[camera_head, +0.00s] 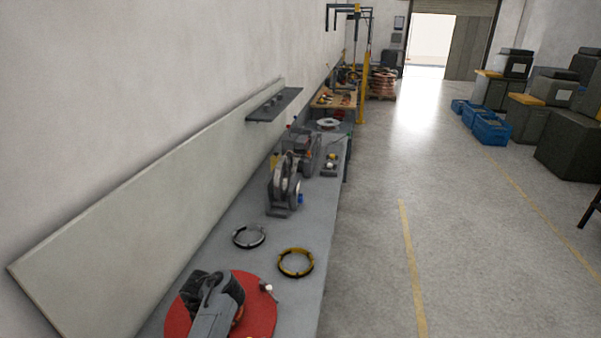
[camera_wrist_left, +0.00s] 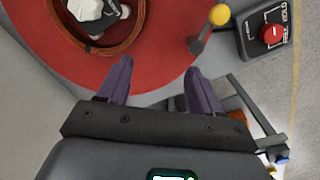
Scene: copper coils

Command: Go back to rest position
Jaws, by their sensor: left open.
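My left gripper (camera_wrist_left: 159,75) is open in the left wrist view. Its two dark purple fingers stand apart with nothing between them. A copper-coloured coil (camera_wrist_left: 133,38) lies on the red disc (camera_wrist_left: 165,62) beyond the fingertips, around a pale centre piece (camera_wrist_left: 92,12). The coil is clear of the fingers in the picture. In the head view a dark grey shape that looks like my left gripper and wrist (camera_head: 215,305) is over the red disc (camera_head: 262,316) and hides much of it. My right gripper is in neither view.
A yellow-tipped lever (camera_wrist_left: 219,15) and a red-button box (camera_wrist_left: 272,34) stand beside the disc. On the grey bench (camera_head: 224,248) lie a silver-black ring (camera_head: 235,239) and a yellow ring (camera_head: 283,269); a grey machine (camera_head: 283,190) stands farther back. The aisle floor (camera_head: 445,220) is free.

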